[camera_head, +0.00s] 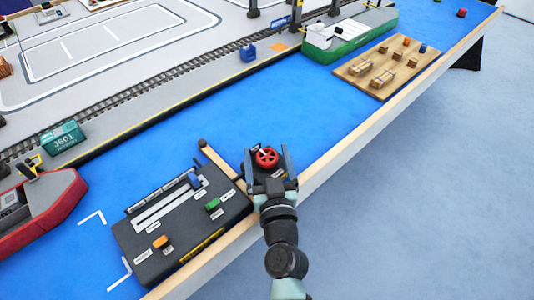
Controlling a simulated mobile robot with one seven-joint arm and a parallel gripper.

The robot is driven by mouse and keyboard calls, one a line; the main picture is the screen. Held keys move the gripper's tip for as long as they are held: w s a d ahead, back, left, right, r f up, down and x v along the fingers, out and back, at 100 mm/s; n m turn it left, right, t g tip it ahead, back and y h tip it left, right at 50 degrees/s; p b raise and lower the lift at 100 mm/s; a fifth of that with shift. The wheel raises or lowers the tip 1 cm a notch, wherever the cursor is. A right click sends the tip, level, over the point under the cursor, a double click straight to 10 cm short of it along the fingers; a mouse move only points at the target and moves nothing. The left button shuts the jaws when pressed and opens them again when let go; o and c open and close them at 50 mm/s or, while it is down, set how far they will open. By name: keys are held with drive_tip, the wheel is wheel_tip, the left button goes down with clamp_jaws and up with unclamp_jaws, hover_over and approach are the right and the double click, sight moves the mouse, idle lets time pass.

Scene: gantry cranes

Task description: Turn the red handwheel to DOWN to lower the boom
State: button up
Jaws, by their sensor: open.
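The red handwheel (266,157) sits on a dark base near the table's front edge, just right of the black control panel (150,270). My gripper (267,155) is over the handwheel with its jaws apart, one finger on each side of the wheel. I cannot tell whether the fingers touch the rim. A small white mark shows on the wheel, but no DOWN label is readable. The boom cannot be made out clearly in this view.
The control panel carries a blue (195,181), a green (212,204) and an orange lever knob (160,242). A red boat (40,210), a green ship (350,35) and a wooden board (376,82) stand around the blue surface.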

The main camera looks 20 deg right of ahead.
drive_tip(key=c, duration=1.4)
drive_tip(key=shift+f+b, duration=0.1)
drive_tip(key=shift+b, duration=0.2)
